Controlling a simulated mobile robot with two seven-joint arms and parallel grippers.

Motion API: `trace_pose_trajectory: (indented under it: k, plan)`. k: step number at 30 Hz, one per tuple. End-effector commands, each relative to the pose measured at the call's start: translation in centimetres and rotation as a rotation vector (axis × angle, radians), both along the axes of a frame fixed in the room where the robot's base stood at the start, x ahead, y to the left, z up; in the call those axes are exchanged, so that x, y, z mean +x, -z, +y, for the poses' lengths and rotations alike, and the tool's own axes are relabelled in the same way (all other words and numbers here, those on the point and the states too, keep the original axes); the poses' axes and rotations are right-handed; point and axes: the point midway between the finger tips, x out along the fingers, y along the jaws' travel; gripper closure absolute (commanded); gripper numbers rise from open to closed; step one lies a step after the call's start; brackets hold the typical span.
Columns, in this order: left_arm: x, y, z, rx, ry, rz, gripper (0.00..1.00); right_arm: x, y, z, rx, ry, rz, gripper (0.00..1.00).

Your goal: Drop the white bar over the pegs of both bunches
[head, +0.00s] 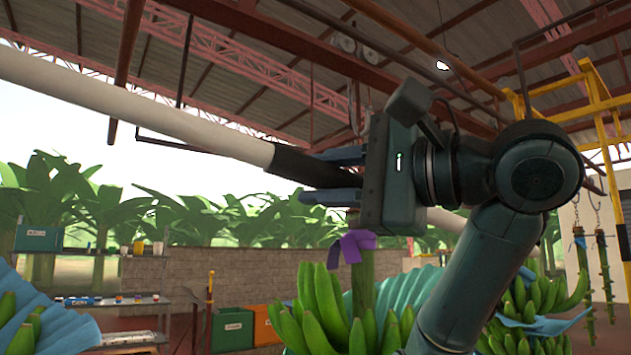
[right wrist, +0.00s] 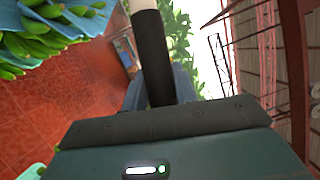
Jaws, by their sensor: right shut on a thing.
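The white bar (head: 130,110) runs from the left edge of the head view down to a black sleeve, high above the bunches. My right gripper (head: 322,177) is shut on that sleeve; a pale length of bar (head: 446,219) shows beyond my arm. In the right wrist view the black sleeve (right wrist: 153,55) lies between the fingers (right wrist: 157,88). A green banana bunch (head: 318,308) with a purple ribbon on its stem (head: 362,285) hangs below the gripper. Another bunch (head: 538,296) is at the right, partly behind my arm. I cannot make out the pegs. My left gripper is out of view.
Bananas with a blue cover (head: 48,315) are at the lower left. A metal shelf (head: 112,302) with small items, a green crate (head: 232,328) and an orange crate (head: 266,322) stand behind. Chained stems (head: 604,270) and a yellow frame (head: 598,105) are at the right.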

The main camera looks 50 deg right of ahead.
Motion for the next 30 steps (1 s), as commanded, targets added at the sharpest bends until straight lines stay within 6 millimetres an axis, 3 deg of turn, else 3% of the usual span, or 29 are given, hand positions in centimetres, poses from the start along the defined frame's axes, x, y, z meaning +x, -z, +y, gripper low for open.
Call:
trace_pose_trajectory:
  k: [30]
  plan:
    - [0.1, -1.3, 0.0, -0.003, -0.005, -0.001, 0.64, -7.2, -0.2, 1.7, 0.001, 0.0, -0.003, 1.0]
